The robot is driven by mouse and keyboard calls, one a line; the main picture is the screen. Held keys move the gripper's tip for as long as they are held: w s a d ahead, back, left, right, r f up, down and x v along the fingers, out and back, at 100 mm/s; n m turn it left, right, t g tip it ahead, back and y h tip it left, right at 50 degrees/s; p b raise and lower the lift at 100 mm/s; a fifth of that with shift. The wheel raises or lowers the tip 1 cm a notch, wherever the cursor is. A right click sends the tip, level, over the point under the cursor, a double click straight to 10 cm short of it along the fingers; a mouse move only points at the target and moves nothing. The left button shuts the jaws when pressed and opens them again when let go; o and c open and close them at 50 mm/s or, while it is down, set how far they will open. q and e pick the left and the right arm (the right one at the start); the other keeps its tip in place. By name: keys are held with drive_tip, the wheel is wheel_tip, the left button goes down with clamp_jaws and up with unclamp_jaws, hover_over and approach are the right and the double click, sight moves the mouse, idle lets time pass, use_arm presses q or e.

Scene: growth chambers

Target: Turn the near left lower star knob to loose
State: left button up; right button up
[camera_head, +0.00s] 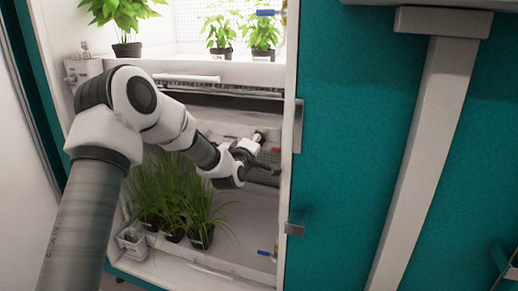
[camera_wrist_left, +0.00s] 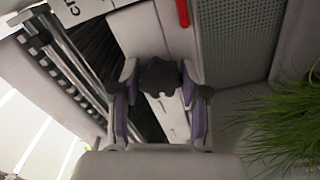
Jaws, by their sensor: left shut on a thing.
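The star knob (camera_wrist_left: 160,76) is dark and lobed. In the left wrist view it sits between the two fingers of my left gripper (camera_wrist_left: 160,100), against a pale panel strip. My left gripper is shut on it, with one finger at each side. In the head view my left gripper (camera_head: 260,160) reaches into the lower part of the chamber, at the right side under the shelf. The knob itself is hard to make out there. My right gripper is not in view.
Grassy potted plants (camera_head: 172,190) stand on the chamber floor left of the gripper. Leafy plants (camera_head: 125,20) stand on the upper shelf. A teal panel (camera_head: 345,140) bounds the opening at the right. A red handle (camera_wrist_left: 183,12) is close to the knob.

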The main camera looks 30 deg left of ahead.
use_arm(q)
drive_tip(key=shift+f+n+b, duration=0.15)
drive_tip(key=shift+n+b, duration=0.2)
drive_tip(key=shift+n, duration=0.25)
drive_tip(key=o, duration=1.1)
drive_tip(key=shift+s+a, duration=0.1)
drive_tip(key=shift+c, duration=0.2)
drive_tip(key=shift+o, duration=0.4)
drive_tip(key=shift+s+a, duration=0.1)
drive_tip(key=shift+s, duration=0.05)
drive_tip(key=v, duration=1.2)
